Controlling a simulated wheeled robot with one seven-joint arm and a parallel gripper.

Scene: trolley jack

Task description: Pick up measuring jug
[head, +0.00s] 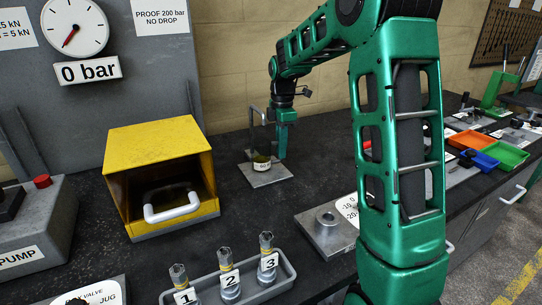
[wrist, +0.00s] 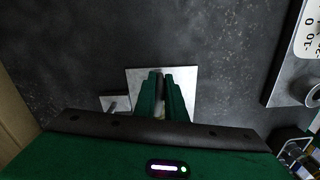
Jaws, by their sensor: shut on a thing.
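The measuring jug (head: 261,164) is a small, dark yellowish vessel with a white label on its front. It is at the square metal plate (head: 266,175) on the bench in the head view; whether its base touches the plate is hard to tell. My gripper (head: 279,150) reaches down from above with green fingers and is shut on the jug. In the wrist view my gripper's two fingers (wrist: 162,78) point over the pale plate (wrist: 185,80), close together. The jug is mostly hidden there between and under them.
A yellow box (head: 155,150) with a white handle stands left of the jug. A block with a metal ring (head: 328,225) lies to the right, with coloured bins (head: 483,160) beyond. Dark bench around the plate is clear.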

